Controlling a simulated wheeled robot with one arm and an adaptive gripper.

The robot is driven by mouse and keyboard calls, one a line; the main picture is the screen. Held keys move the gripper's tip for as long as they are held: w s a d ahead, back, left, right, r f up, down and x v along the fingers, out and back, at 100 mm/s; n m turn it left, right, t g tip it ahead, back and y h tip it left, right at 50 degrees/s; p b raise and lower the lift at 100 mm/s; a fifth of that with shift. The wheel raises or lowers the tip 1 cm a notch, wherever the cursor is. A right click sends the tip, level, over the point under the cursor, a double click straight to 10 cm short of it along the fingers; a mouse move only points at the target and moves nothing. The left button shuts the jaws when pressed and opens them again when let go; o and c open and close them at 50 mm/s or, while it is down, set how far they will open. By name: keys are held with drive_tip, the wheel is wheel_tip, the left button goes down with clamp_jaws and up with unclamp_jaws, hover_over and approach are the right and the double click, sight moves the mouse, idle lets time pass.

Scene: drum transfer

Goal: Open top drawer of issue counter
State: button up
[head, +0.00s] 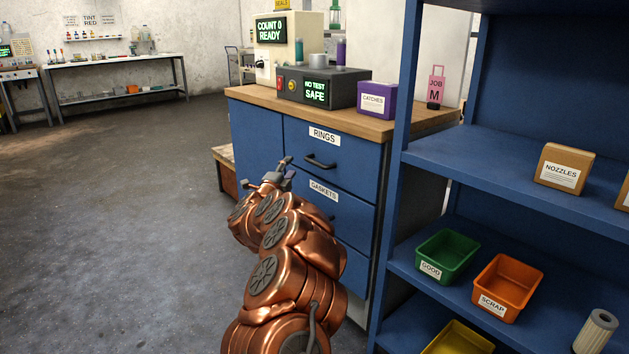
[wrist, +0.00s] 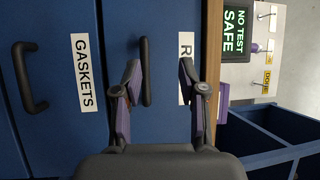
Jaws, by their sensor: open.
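The blue issue counter (head: 255,130) has a wooden top and stacked drawers. Its top drawer, labelled RINGS (head: 350,152), is shut and has a dark bar handle (head: 320,161). The drawer labelled GASKETS (head: 345,215) is below it. My gripper (head: 287,168) is open and empty, in front of the counter, left of the top handle in the head view. In the sideways wrist view, the top handle (wrist: 146,72) shows between the fingers of my gripper (wrist: 160,72), closer to the left finger. The right finger hides part of the RINGS label. Contact with the handle cannot be told.
A blue shelf rack (head: 399,160) stands close at the right, holding a green GOOD bin (head: 447,256) and an orange SCRAP bin (head: 507,287). A test box (head: 323,88) and purple CATCHES box (head: 377,101) sit on the counter. The floor (head: 120,210) at left is clear.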

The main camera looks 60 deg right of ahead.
sight(314, 164)
drive_tip(key=shift+s+d+f+m+g+h+b, duration=0.25)
drive_tip(key=shift+s+d+g, duration=0.3)
drive_tip(key=shift+d, duration=0.3)
drive_tip(key=shift+s+d+f+m+g+h+b, duration=0.15)
drive_tip(key=shift+s+d+f+m+g, duration=0.2)
drive_tip(key=shift+s+d, duration=0.45)
drive_tip(key=shift+s+d+f+m+g+h+b, duration=0.1)
drive_tip(key=shift+s+d+f+m+g+b, duration=0.25)
drive_tip(key=shift+d, duration=0.55)
drive_tip(key=shift+b+x, duration=0.35)
drive_tip(key=shift+x, duration=2.2)
drive_tip(key=shift+s, duration=0.1)
drive_tip(key=shift+c, duration=0.3)
clamp_jaws()
